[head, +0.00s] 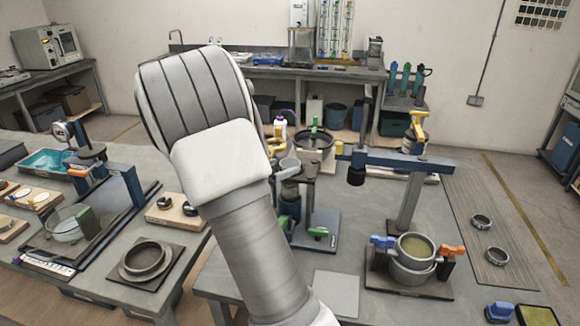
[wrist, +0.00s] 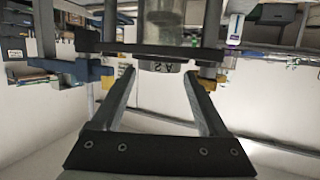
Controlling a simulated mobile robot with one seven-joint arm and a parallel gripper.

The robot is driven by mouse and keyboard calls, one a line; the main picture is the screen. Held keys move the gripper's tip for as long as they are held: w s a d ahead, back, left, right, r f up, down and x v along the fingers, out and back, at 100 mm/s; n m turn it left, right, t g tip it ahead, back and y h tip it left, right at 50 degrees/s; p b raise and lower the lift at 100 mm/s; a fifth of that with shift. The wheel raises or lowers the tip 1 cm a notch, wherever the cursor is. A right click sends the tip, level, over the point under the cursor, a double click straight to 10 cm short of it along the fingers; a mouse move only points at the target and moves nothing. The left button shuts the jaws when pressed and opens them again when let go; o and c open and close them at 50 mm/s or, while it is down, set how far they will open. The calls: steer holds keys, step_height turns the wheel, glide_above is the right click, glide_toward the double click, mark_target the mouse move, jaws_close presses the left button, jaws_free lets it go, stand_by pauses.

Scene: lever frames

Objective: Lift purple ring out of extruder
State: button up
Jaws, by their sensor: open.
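In the head view my arm covers the middle, and my gripper is hidden behind it. In the wrist view my gripper (wrist: 158,76) is open, with one finger on each side and nothing held between them. A grey cylinder (wrist: 160,38) with a mark on its wall shows upside down just beyond the fingertips, passing a dark plate (wrist: 130,49). I cannot tell if the fingers touch it. What seems to be the extruder, a dark stand with green handles (head: 318,233), is partly behind my arm. I cannot make out a purple ring in either view.
A blue beam (head: 388,160) stands right of the stand. A pot in orange and blue clamps (head: 416,247) sits front right, with two loose rings (head: 481,221) farther right. A white bottle (head: 280,131) stands behind. A flat grey plate (head: 336,293) lies in front.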

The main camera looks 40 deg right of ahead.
mark_target(285, 164)
steer(key=x, duration=0.2)
steer(key=shift+w+d, duration=0.1)
steer(key=shift+d, duration=0.25)
steer(key=shift+c, duration=0.4)
steer(key=c, duration=1)
